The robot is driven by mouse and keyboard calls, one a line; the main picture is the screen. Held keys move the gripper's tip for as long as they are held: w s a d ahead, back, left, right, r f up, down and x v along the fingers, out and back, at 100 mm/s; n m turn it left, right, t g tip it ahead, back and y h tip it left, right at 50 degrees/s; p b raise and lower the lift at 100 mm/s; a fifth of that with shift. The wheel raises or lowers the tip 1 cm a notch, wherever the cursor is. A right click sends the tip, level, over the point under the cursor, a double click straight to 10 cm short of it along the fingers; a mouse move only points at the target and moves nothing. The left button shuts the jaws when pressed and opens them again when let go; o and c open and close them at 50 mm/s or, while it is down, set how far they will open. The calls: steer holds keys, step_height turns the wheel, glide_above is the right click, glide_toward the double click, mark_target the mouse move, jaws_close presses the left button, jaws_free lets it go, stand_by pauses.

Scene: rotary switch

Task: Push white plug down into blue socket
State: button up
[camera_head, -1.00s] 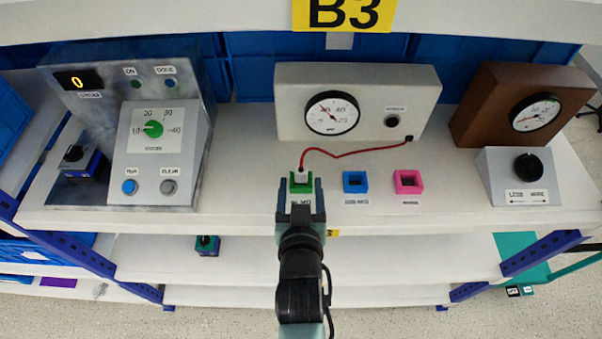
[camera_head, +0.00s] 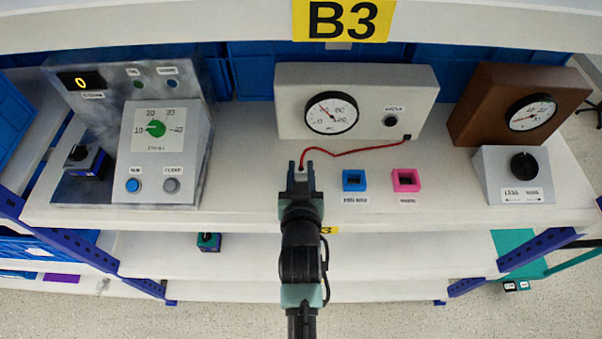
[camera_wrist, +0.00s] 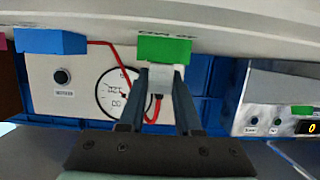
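The white plug (camera_wrist: 161,76) shows in the wrist view between my fingertips, with the red cable running from it. It is at the green socket (camera_wrist: 164,49), and its lower part's seating is hard to make out. My gripper (camera_wrist: 162,82) has its fingertips close against both sides of the plug; it also shows in the head view (camera_head: 301,172), over the spot of the green socket and hiding it. The blue socket (camera_head: 354,180) stands just right of my gripper in the head view, with a dark opening on top; it also shows in the wrist view (camera_wrist: 52,42).
A pink socket (camera_head: 405,180) stands right of the blue one. The red cable (camera_head: 350,153) runs to the grey gauge box (camera_head: 370,85) behind. A switch panel (camera_head: 158,150) is at left, a black-knob box (camera_head: 515,175) at right. Shelf around the sockets is clear.

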jaws_close()
